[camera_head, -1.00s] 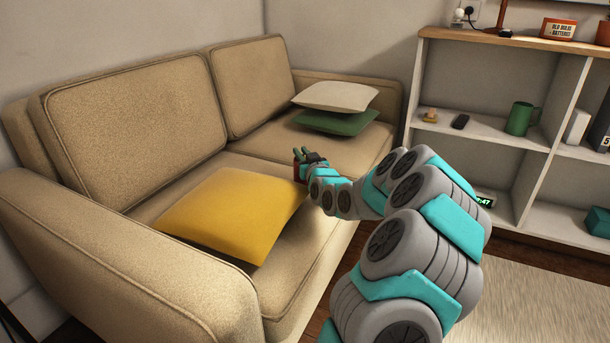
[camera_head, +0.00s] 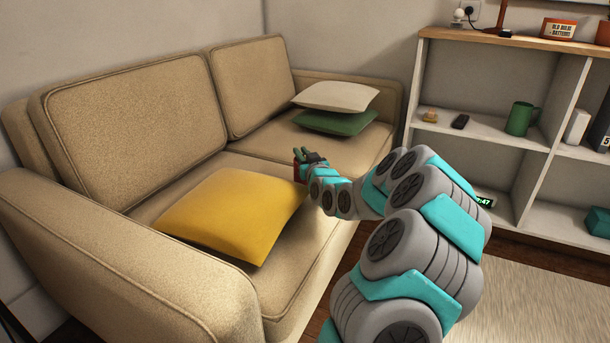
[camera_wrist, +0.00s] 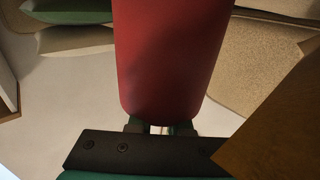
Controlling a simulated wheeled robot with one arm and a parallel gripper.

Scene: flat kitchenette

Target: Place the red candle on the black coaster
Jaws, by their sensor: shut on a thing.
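The red candle (camera_wrist: 172,55) fills the upper middle of the wrist view, its rounded end close to the gripper base. My gripper (camera_head: 301,155) is shut on it; in the wrist view the gripper (camera_wrist: 160,127) shows as dark finger parts at the candle's end. In the head view only a small red bit of the candle (camera_head: 298,172) shows beside the gripper, above the sofa seat. I do not see a black coaster in either view.
A beige sofa (camera_head: 120,120) holds a yellow cushion (camera_head: 235,212) at front, with green (camera_head: 335,123) and cream (camera_head: 336,96) cushions behind. A white shelf (camera_head: 480,135) stands at right with a green mug (camera_head: 519,118) and small items. A rug (camera_head: 540,300) covers the floor at lower right.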

